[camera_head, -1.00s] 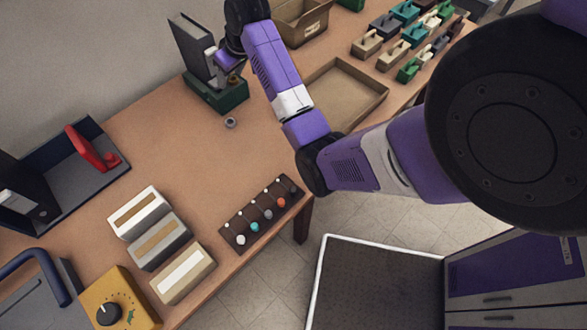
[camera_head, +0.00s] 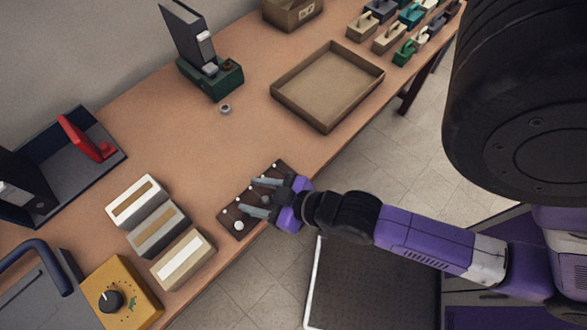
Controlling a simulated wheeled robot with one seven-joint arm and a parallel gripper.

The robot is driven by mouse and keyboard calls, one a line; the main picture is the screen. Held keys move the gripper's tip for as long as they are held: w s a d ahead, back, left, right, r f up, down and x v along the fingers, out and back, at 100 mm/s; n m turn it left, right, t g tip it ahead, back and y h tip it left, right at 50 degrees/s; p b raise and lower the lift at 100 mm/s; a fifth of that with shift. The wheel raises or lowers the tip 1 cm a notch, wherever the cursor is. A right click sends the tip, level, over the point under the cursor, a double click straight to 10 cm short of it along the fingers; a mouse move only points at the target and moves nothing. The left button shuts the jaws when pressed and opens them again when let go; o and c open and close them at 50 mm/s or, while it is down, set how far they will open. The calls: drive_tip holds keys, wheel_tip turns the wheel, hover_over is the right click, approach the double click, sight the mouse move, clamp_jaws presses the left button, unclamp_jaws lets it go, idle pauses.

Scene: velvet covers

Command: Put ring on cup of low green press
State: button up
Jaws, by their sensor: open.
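The low green press (camera_head: 213,82) stands at the back of the table. A tall dark plate rises from its left side, and a small brownish round part, perhaps its cup (camera_head: 228,65), shows on its right. A small grey ring-like piece (camera_head: 225,109) lies on the table in front of the press. My gripper (camera_head: 249,196) is open, its two fingers spread over the dark strip (camera_head: 229,218) at the table's front edge. Nothing shows held between the fingers. They hide most of the strip's small round pieces; a white one (camera_head: 239,226) stays visible.
An empty cardboard tray (camera_head: 290,101) lies right of the press. Several small handled blocks (camera_head: 388,38) stand beyond it. Three pale boxes (camera_head: 183,260), a yellow dial box (camera_head: 120,295) and a red-handled device (camera_head: 86,140) fill the left. The table's middle is clear.

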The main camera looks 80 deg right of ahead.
drive_tip(key=s+a+r+n+t+y, duration=0.1)
drive_tip(key=s+a+r+t+y, duration=0.1)
drive_tip(key=s+a+r, duration=0.3)
drive_tip(key=s+r+t, duration=0.1)
drive_tip(key=s+r, duration=0.3)
drive_tip(key=r, duration=0.4)
drive_tip(key=shift+s+a+n+y, duration=0.15)
drive_tip(key=shift+s+n+y, duration=0.15)
drive_tip(key=shift+s+n, duration=0.1)
drive_tip(key=shift+f, duration=0.1)
